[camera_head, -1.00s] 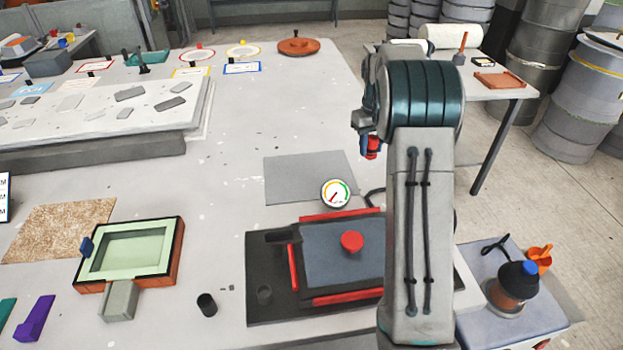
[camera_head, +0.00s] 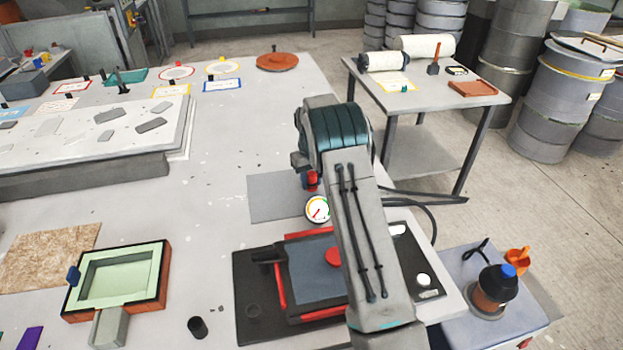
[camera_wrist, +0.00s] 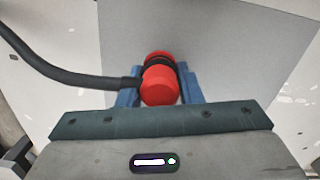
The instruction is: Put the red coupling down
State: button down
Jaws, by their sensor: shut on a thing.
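The red coupling (camera_wrist: 160,84) is a short red cylinder with a black band, held between the two blue fingers of my gripper (camera_wrist: 160,88) in the wrist view. A black hose (camera_wrist: 70,77) runs to its left side in that view. In the head view the coupling (camera_head: 311,180) shows small below my wrist, over the grey mat (camera_head: 272,196). Its far end and any contact with the mat are hard to tell. My arm covers part of the scene to the right of it.
A green-faced mould (camera_head: 119,271) is at left. The table between the mat and the slab is clear.

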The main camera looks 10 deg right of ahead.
jog(key=shift+f, duration=0.25)
jog(key=shift+f, duration=0.1)
jog(key=shift+f+b, duration=0.45)
jog(key=c, duration=1)
grip_release()
jog(key=shift+r, duration=0.1)
